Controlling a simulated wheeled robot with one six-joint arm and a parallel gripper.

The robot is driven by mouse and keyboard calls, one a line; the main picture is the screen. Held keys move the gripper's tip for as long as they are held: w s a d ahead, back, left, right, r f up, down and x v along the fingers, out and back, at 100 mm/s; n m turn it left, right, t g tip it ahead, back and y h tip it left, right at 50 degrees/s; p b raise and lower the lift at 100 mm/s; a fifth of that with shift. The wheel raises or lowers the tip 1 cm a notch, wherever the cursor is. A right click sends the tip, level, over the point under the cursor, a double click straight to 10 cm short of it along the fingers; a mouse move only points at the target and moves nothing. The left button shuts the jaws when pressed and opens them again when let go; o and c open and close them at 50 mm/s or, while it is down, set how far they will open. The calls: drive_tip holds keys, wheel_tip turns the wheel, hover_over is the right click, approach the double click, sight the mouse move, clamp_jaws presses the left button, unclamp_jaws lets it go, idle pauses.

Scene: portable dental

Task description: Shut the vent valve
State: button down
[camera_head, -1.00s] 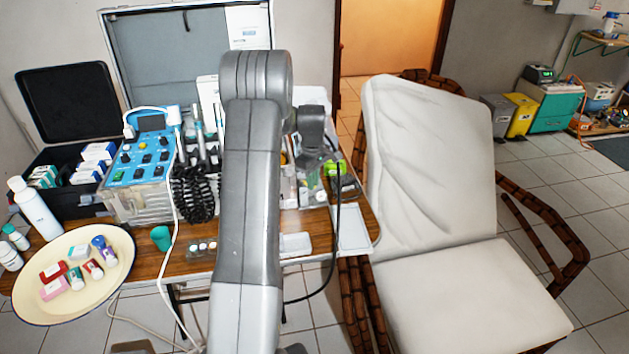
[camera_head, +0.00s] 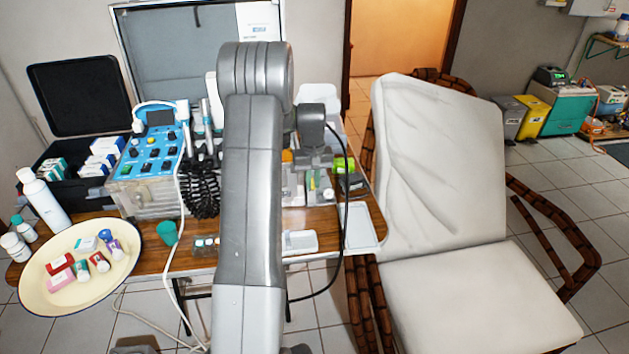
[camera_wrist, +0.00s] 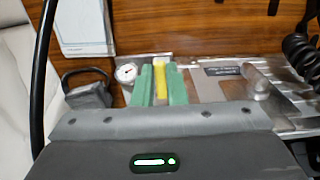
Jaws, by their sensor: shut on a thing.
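In the wrist view, my gripper (camera_wrist: 159,88) has two green fingers pointing down at the metal apparatus on the wooden table. They are closed on the two sides of a narrow yellow piece (camera_wrist: 159,78), which looks like the vent valve's handle. A round white gauge (camera_wrist: 126,73) sits just left of the fingers. A labelled grey plate (camera_wrist: 222,71) and a metal pipe fitting (camera_wrist: 257,82) are to the right. The valve's lower part is hidden by the fingers and my gripper body. In the head view, my gripper (camera_head: 318,184) is small, over the table's right part.
A blue control box (camera_head: 150,158) and a cream tray (camera_head: 40,290) with small packs stand on the left. A white reclining chair (camera_head: 440,180) is close on the right. A white tray (camera_head: 361,228) lies at the table's right edge. A black cable hangs beside my gripper.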

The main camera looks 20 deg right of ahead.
sight(313, 185)
drive_tip(key=shift+r, duration=0.1)
idle(0.4)
drive_tip(key=c, duration=1.5)
unclamp_jaws()
drive_tip(key=shift+o, duration=0.2)
wheel_tip(313, 185, up, 14)
drive_tip(key=shift+f, duration=0.25)
wheel_tip(313, 185, down, 14)
drive_tip(key=shift+r, duration=0.15)
